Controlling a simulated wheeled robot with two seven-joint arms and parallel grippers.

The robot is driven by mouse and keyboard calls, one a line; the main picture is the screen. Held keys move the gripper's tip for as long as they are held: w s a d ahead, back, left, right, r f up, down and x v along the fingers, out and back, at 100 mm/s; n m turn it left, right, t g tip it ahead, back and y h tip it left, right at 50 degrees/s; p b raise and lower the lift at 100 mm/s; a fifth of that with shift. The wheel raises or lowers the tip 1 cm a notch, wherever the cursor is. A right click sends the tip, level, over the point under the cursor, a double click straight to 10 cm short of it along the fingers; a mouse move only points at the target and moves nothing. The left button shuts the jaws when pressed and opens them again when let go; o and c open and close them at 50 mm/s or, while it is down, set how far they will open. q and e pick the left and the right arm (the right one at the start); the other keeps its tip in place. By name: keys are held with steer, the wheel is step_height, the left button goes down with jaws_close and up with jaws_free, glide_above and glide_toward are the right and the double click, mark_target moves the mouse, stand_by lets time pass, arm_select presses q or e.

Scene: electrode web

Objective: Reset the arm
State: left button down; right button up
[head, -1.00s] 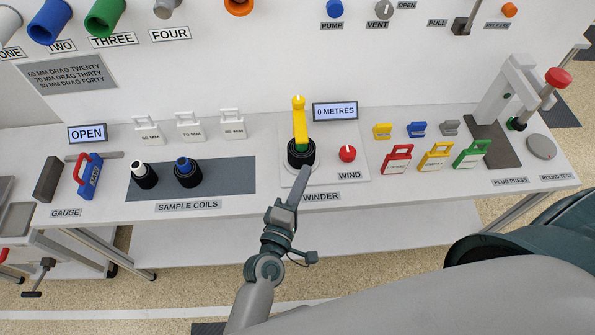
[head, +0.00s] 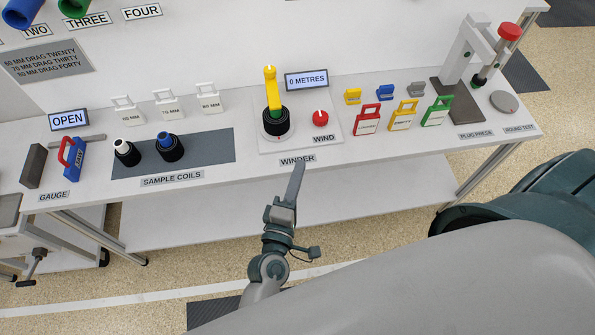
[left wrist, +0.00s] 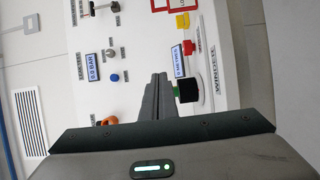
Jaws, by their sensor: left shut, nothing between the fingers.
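My left gripper (head: 297,172) is shut and empty. In the head view it points up toward the front edge of the bench (head: 225,184), just below the WINDER label (head: 297,160). In the left wrist view its closed fingers (left wrist: 158,85) stand in the middle. My right gripper is not in view.
The red WIND button (head: 320,118) is beside the winder. Two sample coils (head: 127,152) (head: 169,147) stand on a grey mat at left. The blue gauge (head: 73,160) is far left. Coloured tags (head: 403,116) and a plug press (head: 462,85) are at right. Floor in front is clear.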

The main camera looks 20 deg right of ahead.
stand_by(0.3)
arm_select(q)
steer(key=s+a+f+m+g+y+b, duration=0.1)
steer(key=s+a+f+m+g+y, duration=0.15)
steer(key=a+f, duration=0.75)
steer(key=s+a+f+m+g+y+b, duration=0.2)
steer(key=s+a+f, duration=0.15)
steer(key=f, duration=1.45)
steer(key=s+a+f+m+g+y+b, duration=0.15)
steer(key=s+a+f+m, duration=0.35)
steer(key=f, duration=0.8)
steer(key=s+a+f+m+g+y+b, duration=0.1)
steer(key=s+a+f+g+y, duration=0.1)
steer(key=s+a+f, duration=0.7)
steer(key=s+a+f+m+g+y+b, duration=0.1)
steer(key=s+a+f+m+g+y, duration=0.1)
steer(key=s+a+f, duration=0.8)
steer(key=s+a+g+y, duration=0.1)
steer(key=s+a+g, duration=0.1)
steer(key=s+a, duration=0.4)
steer(key=shift+s+f+g+y, duration=0.2)
steer(key=shift+s+g+y, duration=0.1)
steer(key=shift+s+g, duration=0.15)
